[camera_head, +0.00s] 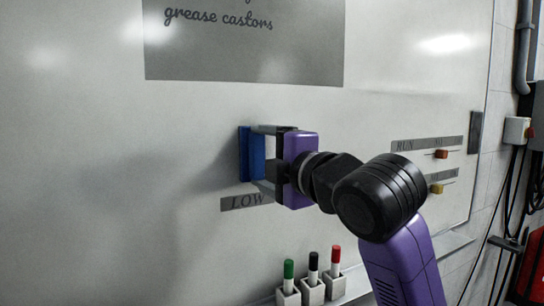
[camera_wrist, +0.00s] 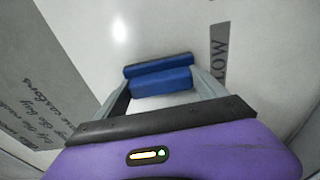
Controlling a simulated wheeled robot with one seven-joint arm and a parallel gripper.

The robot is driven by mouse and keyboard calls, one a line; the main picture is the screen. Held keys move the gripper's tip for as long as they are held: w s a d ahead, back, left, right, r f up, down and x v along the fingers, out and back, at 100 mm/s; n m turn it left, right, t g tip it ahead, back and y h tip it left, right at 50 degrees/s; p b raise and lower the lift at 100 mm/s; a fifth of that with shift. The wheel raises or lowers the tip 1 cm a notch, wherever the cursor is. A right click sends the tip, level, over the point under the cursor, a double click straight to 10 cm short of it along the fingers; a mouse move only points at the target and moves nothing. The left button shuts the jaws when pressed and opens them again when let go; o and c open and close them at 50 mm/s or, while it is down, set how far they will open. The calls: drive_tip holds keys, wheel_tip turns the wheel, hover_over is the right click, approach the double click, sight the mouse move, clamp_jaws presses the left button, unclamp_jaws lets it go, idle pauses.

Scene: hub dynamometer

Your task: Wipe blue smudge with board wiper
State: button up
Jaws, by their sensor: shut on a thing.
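My gripper (camera_head: 264,157) is purple and black, in front of the whiteboard (camera_head: 90,160). It is shut on the blue board wiper (camera_head: 247,155), which stands with its long side upright in the head view. The wiper (camera_wrist: 160,82) also shows between the two grey fingers in the wrist view. Its far face is turned to the board, at or very close to the surface; I cannot tell whether it touches. I make out no clear blue smudge in either view; the wiper and gripper hide part of the board.
A grey "LOW" label (camera_head: 240,202) is just below the wiper. A grey panel with writing (camera_head: 240,55) is above. Green, black and red markers (camera_head: 313,262) stand in holders below. Labels with red and yellow magnets (camera_head: 440,154) are at the right. The board's left side is clear.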

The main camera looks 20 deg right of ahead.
drive_tip(key=shift+a, duration=0.6)
drive_tip(key=shift+s, duration=2.95)
drive_tip(key=shift+p, duration=0.3)
drive_tip(key=s, duration=0.3)
